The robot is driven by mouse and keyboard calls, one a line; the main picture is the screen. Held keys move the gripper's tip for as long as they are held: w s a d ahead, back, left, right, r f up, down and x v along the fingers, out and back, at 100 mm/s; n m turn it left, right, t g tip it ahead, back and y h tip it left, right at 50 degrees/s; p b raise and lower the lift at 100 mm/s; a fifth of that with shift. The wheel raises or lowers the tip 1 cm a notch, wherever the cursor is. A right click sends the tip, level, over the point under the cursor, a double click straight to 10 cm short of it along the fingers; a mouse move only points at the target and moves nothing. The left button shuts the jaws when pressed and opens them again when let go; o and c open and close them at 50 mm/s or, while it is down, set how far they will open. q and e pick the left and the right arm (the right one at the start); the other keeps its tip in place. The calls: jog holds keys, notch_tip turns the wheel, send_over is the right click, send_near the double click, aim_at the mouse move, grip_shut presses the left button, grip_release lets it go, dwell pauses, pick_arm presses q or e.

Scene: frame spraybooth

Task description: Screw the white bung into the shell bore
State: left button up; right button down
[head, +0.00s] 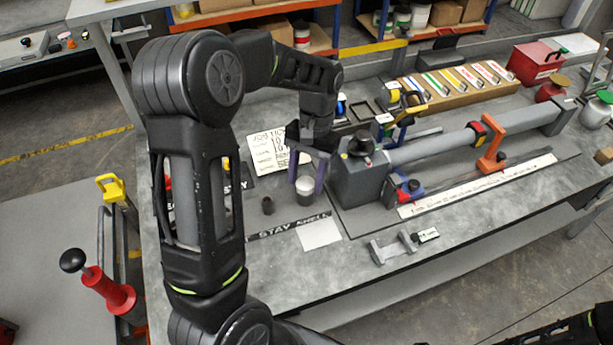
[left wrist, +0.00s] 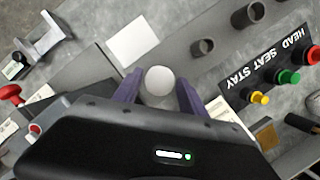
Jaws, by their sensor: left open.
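The white bung (head: 305,184) shows as a round white top on a short grey cylinder standing on the bench. It also shows in the left wrist view as a white disc (left wrist: 160,80). My left gripper (head: 306,172) is open, pointing down, with its purple fingers on either side of the bung. In the left wrist view a gap shows between the bung and each finger (left wrist: 160,88). A long grey tube (head: 435,147), probably the shell, lies in a fixture to the right, with a grey block (head: 358,182) at its near end. Its bore opening is not visible.
A small dark hollow cylinder (head: 267,206) stands left of the bung. A labelled strip (head: 290,228) and a white card (head: 319,233) lie in front. A grey bracket (head: 393,248) lies near the front edge. A rack (head: 460,85) and red box (head: 535,62) stand behind the tube.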

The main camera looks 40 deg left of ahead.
pick_arm(q)
jog(key=n+h, duration=0.1)
jog(key=n, duration=0.3)
jog(key=shift+t, duration=0.3)
jog(key=shift+n, duration=0.3)
jog(key=shift+a+n, duration=0.1)
jog(key=shift+n, duration=0.2)
jog(key=n+h, duration=0.1)
jog(key=n, duration=0.2)
jog(key=shift+n+t, duration=0.4)
jog(key=shift+s+n, duration=0.1)
jog(key=shift+n, duration=0.8)
jog(key=n+t, duration=0.1)
jog(key=n, duration=0.1)
jog(key=shift+n+h, duration=0.4)
